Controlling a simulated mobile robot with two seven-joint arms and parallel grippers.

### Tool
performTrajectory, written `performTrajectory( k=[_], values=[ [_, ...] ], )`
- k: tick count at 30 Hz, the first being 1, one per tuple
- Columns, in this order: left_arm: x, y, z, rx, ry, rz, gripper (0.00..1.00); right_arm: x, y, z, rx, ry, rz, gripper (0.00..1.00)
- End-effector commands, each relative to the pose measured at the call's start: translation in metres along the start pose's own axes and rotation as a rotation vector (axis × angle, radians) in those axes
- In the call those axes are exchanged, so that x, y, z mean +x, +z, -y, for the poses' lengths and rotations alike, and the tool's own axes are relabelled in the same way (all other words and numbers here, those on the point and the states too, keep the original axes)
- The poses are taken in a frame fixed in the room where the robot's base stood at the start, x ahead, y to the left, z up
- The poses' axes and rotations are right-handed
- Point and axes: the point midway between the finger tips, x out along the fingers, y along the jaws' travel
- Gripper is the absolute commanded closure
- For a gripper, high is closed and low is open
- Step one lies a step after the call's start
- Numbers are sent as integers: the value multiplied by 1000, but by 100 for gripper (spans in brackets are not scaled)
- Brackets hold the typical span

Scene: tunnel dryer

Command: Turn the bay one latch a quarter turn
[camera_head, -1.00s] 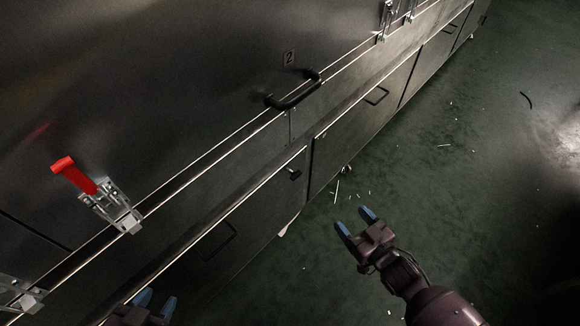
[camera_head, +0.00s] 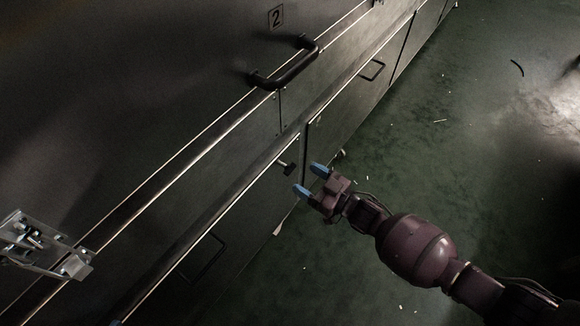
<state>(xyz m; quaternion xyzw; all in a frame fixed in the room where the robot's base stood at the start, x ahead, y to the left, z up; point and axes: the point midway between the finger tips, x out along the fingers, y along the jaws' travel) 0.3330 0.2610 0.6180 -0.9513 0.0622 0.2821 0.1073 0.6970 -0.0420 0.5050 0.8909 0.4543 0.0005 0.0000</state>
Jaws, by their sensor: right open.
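A small dark knob-like latch (camera_head: 287,168) sticks out from the lower panel (camera_head: 245,205), just left of a vertical seam. No bay number shows beside it, so I cannot tell whether it is bay one's. My right gripper (camera_head: 310,180) is open and empty, its blue fingertips pointing up-left, close to the latch's right in the picture. I see no contact, and the depth between them is unclear. Of my left gripper, at most a faint blue tip (camera_head: 115,322) shows at the bottom edge; the rest is out of view.
A metal toggle clamp (camera_head: 45,245) sits at far left. A black bar handle (camera_head: 285,68) stands out above, near a plate marked 2 (camera_head: 276,16). Thin wire handles (camera_head: 373,70) are on lower panels. The green floor (camera_head: 440,180) at right has only small debris.

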Motion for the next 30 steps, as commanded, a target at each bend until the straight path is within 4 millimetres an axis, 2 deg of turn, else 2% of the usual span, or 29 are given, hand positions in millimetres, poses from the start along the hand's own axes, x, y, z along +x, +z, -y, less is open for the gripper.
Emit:
performTrajectory(
  k=[6, 12, 24, 30],
  values=[
    [1, 4, 1, -16, -6, -24, 57, 35, 4, 2, 5, -1, 2, 30],
    [1, 4, 2, -25, -11, -48, 57, 54, 3, 1, 3, 0, 2, 30],
    [1, 2, 3, -27, -13, -59, 57, 60, 1, 0, 0, 1, 1, 30],
    [1, 2, 3, -28, -14, -59, 57, 60, 1, 0, 0, 1, 1, 60]
  ],
)
